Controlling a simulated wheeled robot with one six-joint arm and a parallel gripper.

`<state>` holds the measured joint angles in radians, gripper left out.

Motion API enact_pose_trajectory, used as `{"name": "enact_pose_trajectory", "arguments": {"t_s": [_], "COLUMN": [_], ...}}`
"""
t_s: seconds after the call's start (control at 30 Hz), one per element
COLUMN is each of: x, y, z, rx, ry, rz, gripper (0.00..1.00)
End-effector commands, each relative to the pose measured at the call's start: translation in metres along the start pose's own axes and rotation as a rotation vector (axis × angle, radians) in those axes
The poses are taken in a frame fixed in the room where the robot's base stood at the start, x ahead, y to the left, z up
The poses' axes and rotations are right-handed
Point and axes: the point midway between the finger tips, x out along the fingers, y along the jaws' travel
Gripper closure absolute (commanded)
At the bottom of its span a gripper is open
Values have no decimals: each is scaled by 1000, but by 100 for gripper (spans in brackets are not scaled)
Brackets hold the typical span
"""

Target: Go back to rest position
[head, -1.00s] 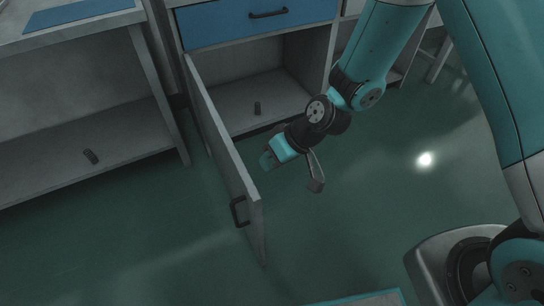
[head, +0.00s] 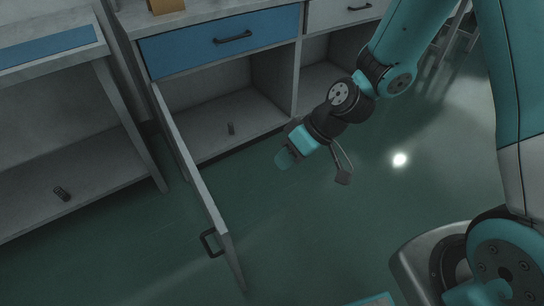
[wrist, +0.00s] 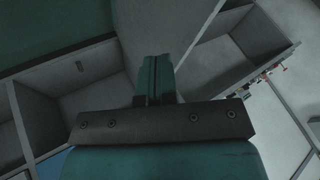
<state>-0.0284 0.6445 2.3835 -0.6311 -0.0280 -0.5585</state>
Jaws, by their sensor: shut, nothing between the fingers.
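My gripper (head: 287,156) hangs over the green floor in front of the cabinet, to the right of its open door. It is shut and empty. In the wrist view its two fingers (wrist: 156,78) lie together, pointing toward the open cabinet. Nothing touches the gripper. My arm reaches down from the upper right in the head view.
The cabinet door (head: 195,180) stands open with a black handle (head: 211,243). A blue drawer (head: 220,40) is shut above. Floor right of the door is clear.

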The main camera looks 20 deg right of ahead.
Motion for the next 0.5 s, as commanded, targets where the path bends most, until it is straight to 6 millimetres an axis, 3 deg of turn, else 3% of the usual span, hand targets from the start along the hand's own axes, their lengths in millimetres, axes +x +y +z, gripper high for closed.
{"name": "enact_pose_trajectory", "arguments": {"t_s": [0.27, 0.37, 0.5], "x": [-7, -21, -59], "y": [-3, -17, -58], "z": [-1, -6, -12], "rx": [-3, -15, -34], "ry": [-3, -18, -74], "rz": [0, 0, 8], "gripper": [100, 100, 100]}}
